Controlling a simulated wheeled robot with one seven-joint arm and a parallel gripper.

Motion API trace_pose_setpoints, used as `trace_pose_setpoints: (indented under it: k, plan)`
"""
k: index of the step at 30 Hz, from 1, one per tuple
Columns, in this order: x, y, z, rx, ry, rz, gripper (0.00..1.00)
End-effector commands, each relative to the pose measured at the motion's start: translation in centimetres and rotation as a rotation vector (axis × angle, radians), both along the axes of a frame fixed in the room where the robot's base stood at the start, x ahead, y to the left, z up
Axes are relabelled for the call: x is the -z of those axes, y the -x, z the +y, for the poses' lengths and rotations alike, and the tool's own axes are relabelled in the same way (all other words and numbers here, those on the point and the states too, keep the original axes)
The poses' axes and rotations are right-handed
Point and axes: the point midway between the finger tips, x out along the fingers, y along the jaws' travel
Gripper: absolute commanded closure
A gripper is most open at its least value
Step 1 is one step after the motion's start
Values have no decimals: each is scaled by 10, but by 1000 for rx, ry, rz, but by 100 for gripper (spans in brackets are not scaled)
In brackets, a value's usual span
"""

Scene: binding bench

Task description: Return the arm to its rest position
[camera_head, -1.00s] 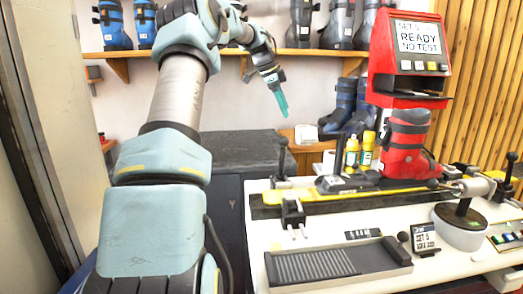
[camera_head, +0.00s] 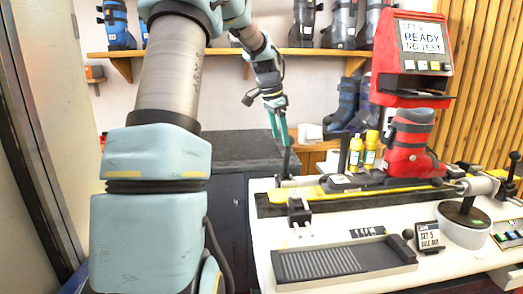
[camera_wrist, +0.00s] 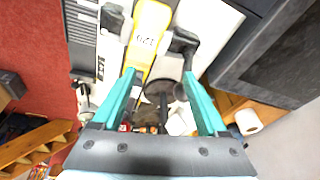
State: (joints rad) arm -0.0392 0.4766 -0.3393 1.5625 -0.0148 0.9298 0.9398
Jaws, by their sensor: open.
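My gripper (camera_head: 279,125) hangs in the air in the head view, fingers pointing down, above the left end of the bench and in front of the wall. Its two teal fingers are apart with nothing between them; they also show in the wrist view (camera_wrist: 163,100). My arm rises on the left of the head view and bends over toward the gripper. The long bench fixture with a yellow strip (camera_head: 330,192) lies below and to the right of the fingers.
A red boot (camera_head: 408,145) stands on the bench beside two yellow bottles (camera_head: 362,152). Behind it is a red machine (camera_head: 412,58) reading "READY NO TEST". A grey ribbed tray (camera_head: 340,262) lies in front. A shelf with boots (camera_head: 120,25) runs along the wall. A dark cabinet (camera_head: 235,150) stands left of the bench.

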Motion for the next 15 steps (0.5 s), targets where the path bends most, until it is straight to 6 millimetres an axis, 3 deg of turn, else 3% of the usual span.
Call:
trace_pose_setpoints:
  k: [9, 15]
  plan:
    - [63, 143, 72, -588, -54, 81, 24]
    - [94, 230, 109, -916, -36, 112, 24]
